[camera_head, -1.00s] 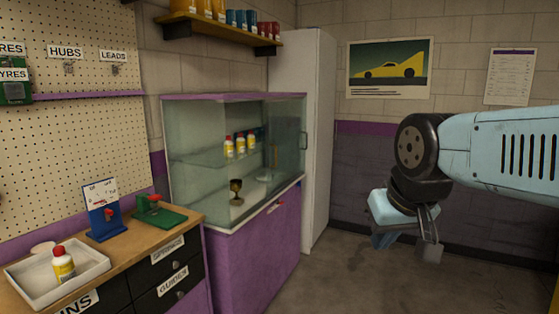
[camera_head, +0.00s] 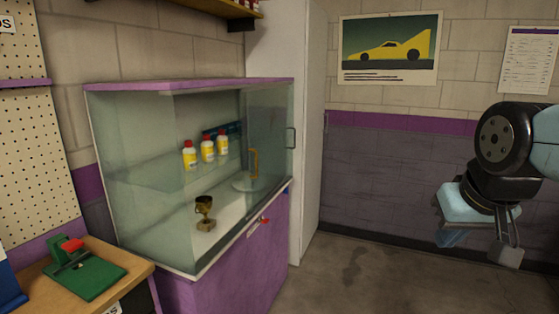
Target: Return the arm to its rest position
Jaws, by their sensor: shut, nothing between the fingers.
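My arm (camera_head: 519,142) reaches in from the right edge, pale blue with a dark wheel-like joint. My gripper (camera_head: 478,247) hangs at its end, pointing down, shut and empty. It is in the air in front of the dark lower wall, well to the right of the glass cabinet, touching nothing that I can see. The rest of the arm is cut off by the right edge.
A glass display cabinet (camera_head: 140,150) on a purple base holds several bottles and a small trophy (camera_head: 205,212). A green device (camera_head: 85,273) stands on the wooden bench (camera_head: 134,268) at lower left. The floor (camera_head: 370,285) between cabinet and arm is clear.

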